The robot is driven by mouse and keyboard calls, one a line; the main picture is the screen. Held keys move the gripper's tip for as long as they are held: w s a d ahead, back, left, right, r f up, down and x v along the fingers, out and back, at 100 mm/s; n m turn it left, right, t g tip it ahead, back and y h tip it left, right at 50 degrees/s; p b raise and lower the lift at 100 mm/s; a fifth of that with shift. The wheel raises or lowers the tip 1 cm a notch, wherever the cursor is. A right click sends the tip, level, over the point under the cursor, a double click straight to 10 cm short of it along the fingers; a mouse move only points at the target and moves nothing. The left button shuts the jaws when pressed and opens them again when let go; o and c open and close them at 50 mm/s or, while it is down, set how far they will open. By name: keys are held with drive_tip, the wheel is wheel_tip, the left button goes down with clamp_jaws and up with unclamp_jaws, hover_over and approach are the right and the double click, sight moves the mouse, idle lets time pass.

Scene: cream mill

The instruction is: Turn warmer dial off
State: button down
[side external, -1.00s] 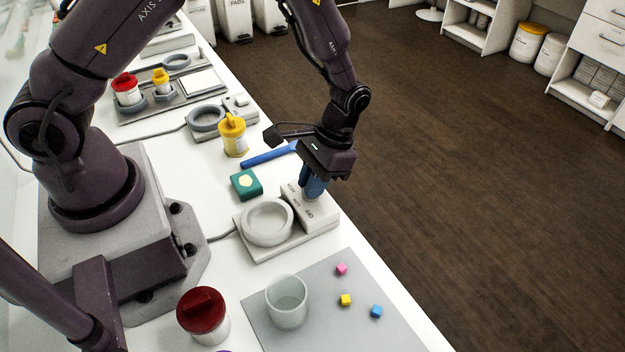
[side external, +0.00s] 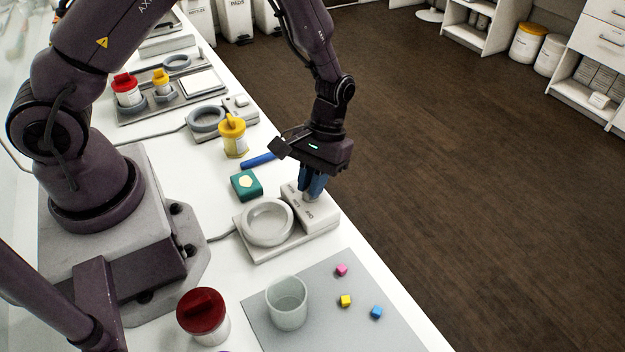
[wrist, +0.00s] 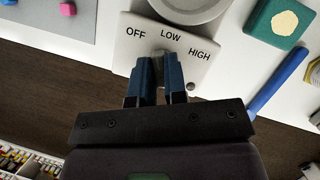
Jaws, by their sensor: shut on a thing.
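The near warmer (side external: 262,247) is a pale unit with a round ring well and a raised control block marked OFF, LOW and HIGH. These labels show clearly on the block in the wrist view (wrist: 190,67). Its small grey dial (wrist: 160,53) sits below the labels, between my fingertips. My gripper (wrist: 160,62) points down at the block with its blue fingers shut on the dial. In the side view my gripper (side external: 312,188) is over the block, and the fingers mostly hide the dial. I cannot tell which label the dial points to.
In front are a clear beaker (side external: 287,302), a red-lidded jar (side external: 204,314) and a grey mat (side external: 330,325) with small cubes. The table edge is close on the right.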

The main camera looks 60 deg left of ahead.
drive_tip(key=shift+s+f+n+t+h, duration=0.15)
drive_tip(key=shift+n+h, duration=0.15)
drive_tip(key=shift+n, duration=0.55)
drive_tip(key=shift+s+r+n+t+h, duration=0.15)
drive_tip(key=shift+n+h, duration=0.15)
drive_tip(key=shift+n, duration=0.55)
drive_tip(key=shift+w+f, duration=0.1)
drive_tip(key=c, duration=1.2)
unclamp_jaws()
drive_tip(key=shift+o, duration=0.2)
drive_tip(key=shift+w, duration=0.1)
drive_tip(key=v, duration=1.3)
